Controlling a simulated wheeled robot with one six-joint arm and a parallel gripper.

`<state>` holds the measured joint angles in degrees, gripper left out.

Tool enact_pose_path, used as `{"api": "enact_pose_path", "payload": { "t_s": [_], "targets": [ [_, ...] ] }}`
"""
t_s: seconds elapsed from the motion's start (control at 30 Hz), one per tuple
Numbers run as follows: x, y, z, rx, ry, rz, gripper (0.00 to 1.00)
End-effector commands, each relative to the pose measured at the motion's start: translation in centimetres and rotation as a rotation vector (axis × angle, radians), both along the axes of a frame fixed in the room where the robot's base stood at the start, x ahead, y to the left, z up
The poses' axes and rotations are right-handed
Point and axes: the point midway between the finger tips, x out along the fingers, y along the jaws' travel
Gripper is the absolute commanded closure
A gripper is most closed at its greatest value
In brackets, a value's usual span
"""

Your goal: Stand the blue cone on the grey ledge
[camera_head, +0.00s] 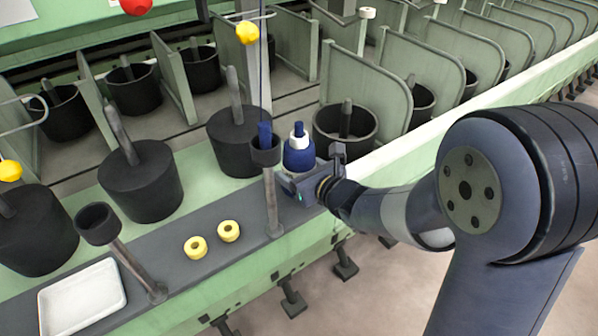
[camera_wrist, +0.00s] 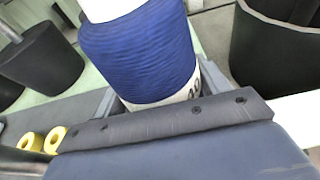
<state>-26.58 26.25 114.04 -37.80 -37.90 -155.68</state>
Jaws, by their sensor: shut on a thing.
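The blue cone (camera_head: 299,157) is wound with blue yarn and has a white and blue tip and a white base. It is upright or nearly so, near the right part of the grey ledge (camera_head: 180,247). My gripper (camera_head: 311,182) is shut on the cone low down. In the wrist view the cone (camera_wrist: 140,55) fills the middle, with its white base edge showing above my gripper's dark bar. The ledge (camera_wrist: 72,107) shows at the left there. I cannot tell whether the cone's base touches the ledge.
A post with a black cup (camera_head: 265,155) stands just left of the cone, a blue piece in it. Two yellow rings (camera_head: 229,231) and a white tray (camera_head: 83,299) lie on the ledge. Another cupped post (camera_head: 98,224) stands by the tray. Black cans (camera_head: 345,130) stand behind.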

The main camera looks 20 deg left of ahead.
Motion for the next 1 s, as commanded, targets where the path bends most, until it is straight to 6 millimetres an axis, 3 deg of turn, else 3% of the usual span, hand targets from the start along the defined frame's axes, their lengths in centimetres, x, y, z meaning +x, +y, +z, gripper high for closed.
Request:
{"api": "enact_pose_path", "payload": {
  "t_s": [0.4,0.43,0.7,1.0],
  "targets": [
    [0.05,0.03,-0.28,0.003,-0.004,0.0,0.65],
    [0.02,0.01,-0.29,0.002,-0.001,0.0,0.28],
    [0.02,0.01,-0.25,0.002,-0.001,0.0,0.07],
    [0.02,0.0,0.01,0.001,-0.001,0.0,0.07]
  ]
}}
